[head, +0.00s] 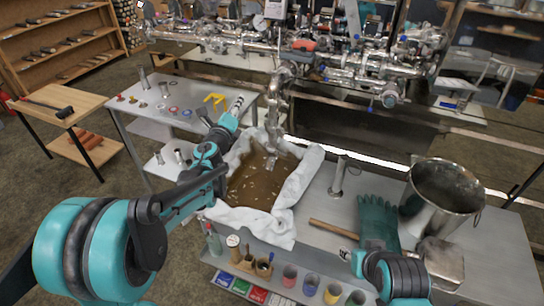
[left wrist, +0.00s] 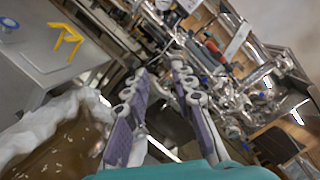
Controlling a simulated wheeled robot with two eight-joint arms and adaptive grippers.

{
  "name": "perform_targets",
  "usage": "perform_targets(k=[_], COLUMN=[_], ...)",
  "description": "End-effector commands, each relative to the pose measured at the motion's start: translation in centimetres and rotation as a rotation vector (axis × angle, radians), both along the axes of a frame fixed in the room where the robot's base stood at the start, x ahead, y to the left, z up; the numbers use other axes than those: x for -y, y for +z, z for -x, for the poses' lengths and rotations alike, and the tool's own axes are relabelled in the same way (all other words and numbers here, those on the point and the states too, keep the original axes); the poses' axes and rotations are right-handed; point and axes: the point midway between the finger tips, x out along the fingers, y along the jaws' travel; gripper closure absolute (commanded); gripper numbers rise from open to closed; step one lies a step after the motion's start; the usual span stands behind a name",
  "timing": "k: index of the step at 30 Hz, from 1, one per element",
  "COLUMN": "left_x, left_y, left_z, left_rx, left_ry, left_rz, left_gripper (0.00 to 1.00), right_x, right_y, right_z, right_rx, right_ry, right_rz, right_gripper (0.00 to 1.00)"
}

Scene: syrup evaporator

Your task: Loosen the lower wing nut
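The steel pipework (head: 350,70) spans the back of the head view, with a vertical branch (head: 279,100) reaching down toward a tub of brown liquid. I cannot pick out the lower wing nut; the clamps on the pipes are too small to tell apart. My left gripper (head: 234,108) is raised at the tub's back left, apart from the pipework in the head view. In the left wrist view its two purple-padded fingers (left wrist: 160,75) are spread with nothing between them, pointing toward the blurred pipework (left wrist: 215,80).
The cloth-draped tub (head: 305,180) stands in front of the pipes. A steel table (head: 190,95) at left holds small parts and a yellow bracket (head: 215,99). At right are a teal glove (head: 377,218), a wooden-handled tool (head: 333,229) and a steel pot (head: 440,195).

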Motion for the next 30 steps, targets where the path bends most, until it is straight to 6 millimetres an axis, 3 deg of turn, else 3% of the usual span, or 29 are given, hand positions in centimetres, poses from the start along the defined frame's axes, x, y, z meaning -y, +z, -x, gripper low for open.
perform_targets(k=[1, 4, 9, 12, 15, 18, 30], left_x=[1.5, 4.3, 6.7, 7.0, 7.2, 7.6, 10.5], left_y=[-3.0, -9.3, -20.1, -24.5, -26.9, -28.1, -30.3], left_z=[-2.0, -4.2, -5.5, -5.5, -5.4, -5.9, -10.6], left_rx=[0.008, 0.011, -0.013, -0.029, -0.039, -0.043, -0.043], left_ry=[-0.074, -0.225, -0.439, -0.521, -0.567, -0.584, -0.582], left_rz=[-0.151, -0.447, -0.822, -0.953, -1.020, -1.042, -1.041], left_gripper=[0.75, 0.75, 0.75, 0.75, 0.75, 0.75, 0.75], right_x=[0.0, 0.0, 0.0, 0.0, 0.0, 0.0, 0.0], right_y=[-0.4, -0.8, -1.3, -1.4, -1.5, -1.8, -3.6], right_z=[0.0, 0.0, 0.0, 0.0, 0.0, 0.0, 0.0], right_rx=[0.000, 0.000, 0.000, 0.000, 0.000, 0.000, 0.000], right_ry=[0.000, 0.000, 0.000, 0.000, 0.000, 0.000, 0.000], right_rz=[0.000, 0.000, 0.000, 0.000, 0.000, 0.000, 0.000], right_gripper=[0.60, 0.60, 0.60, 0.60, 0.60, 0.60, 0.60])
